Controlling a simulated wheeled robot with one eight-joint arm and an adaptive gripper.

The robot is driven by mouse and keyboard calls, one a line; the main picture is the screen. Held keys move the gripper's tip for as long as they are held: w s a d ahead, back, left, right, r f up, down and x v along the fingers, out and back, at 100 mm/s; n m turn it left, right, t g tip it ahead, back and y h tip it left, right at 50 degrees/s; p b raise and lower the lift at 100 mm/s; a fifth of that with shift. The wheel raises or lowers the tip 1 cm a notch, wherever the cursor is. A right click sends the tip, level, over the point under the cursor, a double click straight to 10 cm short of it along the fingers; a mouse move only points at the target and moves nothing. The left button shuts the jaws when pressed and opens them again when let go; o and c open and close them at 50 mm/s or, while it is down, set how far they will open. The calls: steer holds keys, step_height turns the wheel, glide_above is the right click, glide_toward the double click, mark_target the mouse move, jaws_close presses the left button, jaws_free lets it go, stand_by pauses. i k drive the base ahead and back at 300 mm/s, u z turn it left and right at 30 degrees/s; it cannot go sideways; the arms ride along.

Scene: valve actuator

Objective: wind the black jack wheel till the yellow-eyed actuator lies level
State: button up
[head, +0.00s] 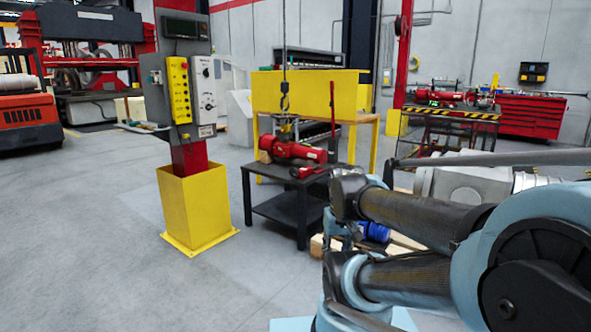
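A red actuator (292,149) lies on a low black table (285,182) in the middle of the head view. A small yellow fitting (286,130) shows just above it, below a hanging hook (284,102). I cannot tell whether the hook is attached, or whether the actuator is exactly level. A second red unit (440,96) sits on a striped cart farther back at the right. I cannot make out the black jack wheel. My arm fills the lower right, in front of part of the table. I cannot see my gripper.
A yellow pedestal (197,208) carries a control panel (180,90) left of the table. A large grey housing (462,185) and a blue part (374,231) are partly behind my arm. The left floor is clear.

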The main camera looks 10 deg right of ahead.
mark_target(294, 172)
steer(key=z, duration=0.5)
steer(key=k, duration=0.6)
steer(key=z, duration=0.9)
steer(key=k, duration=0.7)
steer(key=z, duration=0.6)
steer(key=i, duration=0.55)
steer(key=u, duration=0.45)
steer(key=i, duration=1.05)
steer(key=u, duration=1.25)
steer(key=i, duration=0.95)
steer(key=u, duration=0.65)
